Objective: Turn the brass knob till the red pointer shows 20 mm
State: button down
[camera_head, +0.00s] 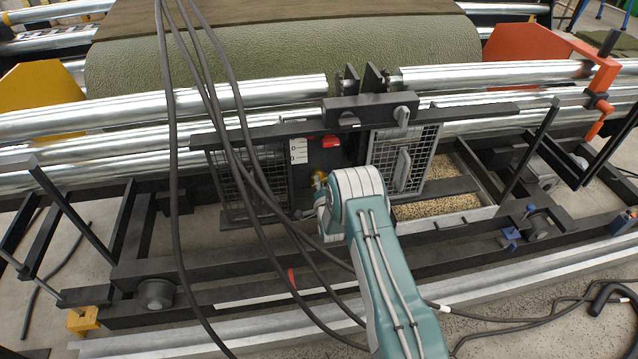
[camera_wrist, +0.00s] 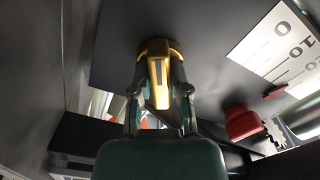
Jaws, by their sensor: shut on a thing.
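The brass knob (camera_wrist: 158,62) sits on a dark panel in the wrist view. My gripper (camera_wrist: 160,92) is shut on it, with a finger on each side. In the head view, the knob (camera_head: 319,178) shows as a small yellow patch beside my gripper (camera_head: 321,200), which my wrist partly hides. A white scale plate (camera_wrist: 272,48) with black marks lies at the upper right of the wrist view; it also shows in the head view (camera_head: 299,151). The small red pointer (camera_wrist: 276,91) is at the plate's lower edge. I cannot read its value.
A red block (camera_wrist: 241,122) sits below the pointer; it also shows in the head view (camera_head: 331,141). Mesh guards (camera_head: 405,160) flank the panel. Steel rollers (camera_head: 110,116) and a green turf roll (camera_head: 300,58) lie behind. Dark cables (camera_head: 240,130) hang at the left.

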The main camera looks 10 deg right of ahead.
jog(key=shift+s+f+m, duration=0.25)
jog(key=shift+f+m, duration=0.15)
jog(key=shift+f, duration=0.05)
jog(key=c, duration=0.6)
grip_release()
jog(key=shift+w+r, duration=0.15)
jog(key=shift+r, duration=0.05)
jog(key=shift+r, duration=0.1)
jog(key=s, duration=1.2)
